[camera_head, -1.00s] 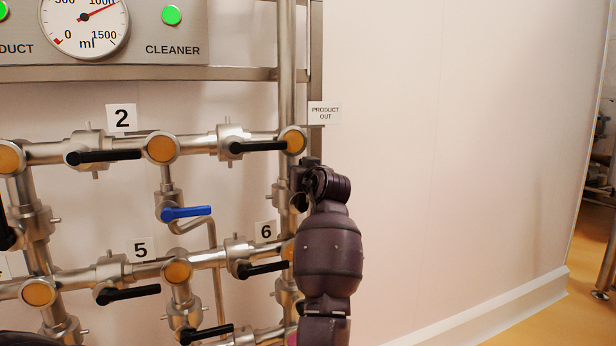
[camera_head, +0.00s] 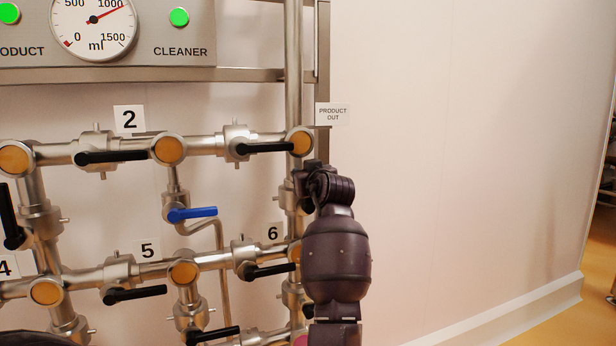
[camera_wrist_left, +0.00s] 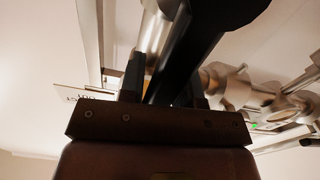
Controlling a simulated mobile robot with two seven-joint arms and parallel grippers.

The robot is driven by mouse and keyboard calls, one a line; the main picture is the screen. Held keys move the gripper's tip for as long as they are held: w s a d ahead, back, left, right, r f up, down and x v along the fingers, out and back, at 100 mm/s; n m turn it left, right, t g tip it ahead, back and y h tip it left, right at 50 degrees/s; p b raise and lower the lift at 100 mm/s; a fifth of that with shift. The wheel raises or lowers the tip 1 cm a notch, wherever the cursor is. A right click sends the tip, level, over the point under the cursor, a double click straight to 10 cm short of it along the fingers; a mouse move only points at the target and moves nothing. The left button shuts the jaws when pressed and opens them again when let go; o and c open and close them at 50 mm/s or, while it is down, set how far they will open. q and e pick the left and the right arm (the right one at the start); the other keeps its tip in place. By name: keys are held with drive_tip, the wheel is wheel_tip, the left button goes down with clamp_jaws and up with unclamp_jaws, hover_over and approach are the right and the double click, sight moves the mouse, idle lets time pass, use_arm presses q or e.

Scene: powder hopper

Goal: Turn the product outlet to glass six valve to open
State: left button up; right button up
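The valve on the vertical pipe below the PRODUCT OUT sign (camera_head: 332,114) is mostly hidden behind my left gripper (camera_head: 308,182) in the head view. The left arm comes up from the bottom there. In the left wrist view, a long black handle (camera_wrist_left: 187,52) runs between the two fingers of my left gripper (camera_wrist_left: 168,88). The fingers sit close on both sides of it, but whether they press on it is unclear. The number 6 label (camera_head: 273,233) is lower left of the gripper. My right gripper is not in view.
Horizontal black handles (camera_head: 265,147) and (camera_head: 270,270) lie on the pipes left of the gripper. A blue handle (camera_head: 192,214) is further left. The gauge panel (camera_head: 180,68) is above. The wall (camera_head: 450,170) to the right is bare.

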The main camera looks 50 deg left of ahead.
use_arm(q)
drive_tip(key=shift+o, duration=1.2)
drive_tip(key=shift+s+a+f, duration=0.15)
drive_tip(key=shift+s+a, duration=0.15)
drive_tip(key=shift+s, duration=0.2)
drive_tip(key=shift+o, duration=0.5)
drive_tip(key=shift+s, duration=0.15)
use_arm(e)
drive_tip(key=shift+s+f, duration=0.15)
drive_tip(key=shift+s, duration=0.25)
use_arm(q)
drive_tip(key=shift+w+r, duration=0.2)
drive_tip(key=shift+r, duration=0.05)
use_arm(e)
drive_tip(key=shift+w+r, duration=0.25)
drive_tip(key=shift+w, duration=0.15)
use_arm(q)
drive_tip(key=shift+d, duration=0.2)
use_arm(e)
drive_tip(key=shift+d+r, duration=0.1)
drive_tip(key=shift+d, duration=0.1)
